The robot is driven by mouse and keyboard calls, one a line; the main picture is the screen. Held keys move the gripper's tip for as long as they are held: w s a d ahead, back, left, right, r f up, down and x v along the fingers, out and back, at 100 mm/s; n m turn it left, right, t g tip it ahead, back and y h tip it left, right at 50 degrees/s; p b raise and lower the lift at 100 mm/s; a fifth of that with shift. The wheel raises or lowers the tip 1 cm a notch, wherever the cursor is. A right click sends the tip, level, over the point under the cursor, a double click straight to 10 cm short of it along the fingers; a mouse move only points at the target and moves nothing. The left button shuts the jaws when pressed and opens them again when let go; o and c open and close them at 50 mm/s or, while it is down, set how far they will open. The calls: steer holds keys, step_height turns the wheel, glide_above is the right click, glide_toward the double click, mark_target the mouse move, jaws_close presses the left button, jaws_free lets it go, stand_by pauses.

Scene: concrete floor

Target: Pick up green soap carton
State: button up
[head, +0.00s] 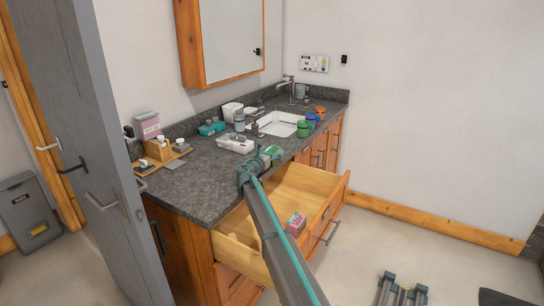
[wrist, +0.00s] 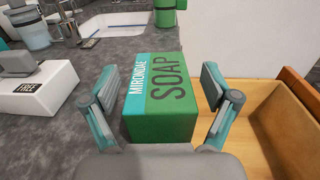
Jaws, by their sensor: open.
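The green soap carton (wrist: 160,100) has a teal panel and the word SOAP on its top. It lies on the dark stone counter (head: 205,170) near the front edge, above the open drawer. In the head view the carton (head: 273,151) is partly hidden by my arm. My gripper (wrist: 158,82) is open, with one finger on each side of the carton. The gaps show that the fingers are not closed on it. My gripper also shows over the counter's front edge in the head view (head: 262,160).
A white box (wrist: 38,90) stands to the carton's left. A green container (wrist: 172,15) stands behind it. The open wooden drawer (head: 310,188) lies below the counter edge, with a pink box (head: 296,223) in it. The sink (head: 281,123) is farther back.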

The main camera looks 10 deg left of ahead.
steer(key=shift+w+d, duration=0.2)
steer(key=shift+w, duration=0.3)
steer(key=c, duration=1.1)
steer(key=shift+c, duration=0.5)
steer(key=shift+r, duration=0.15)
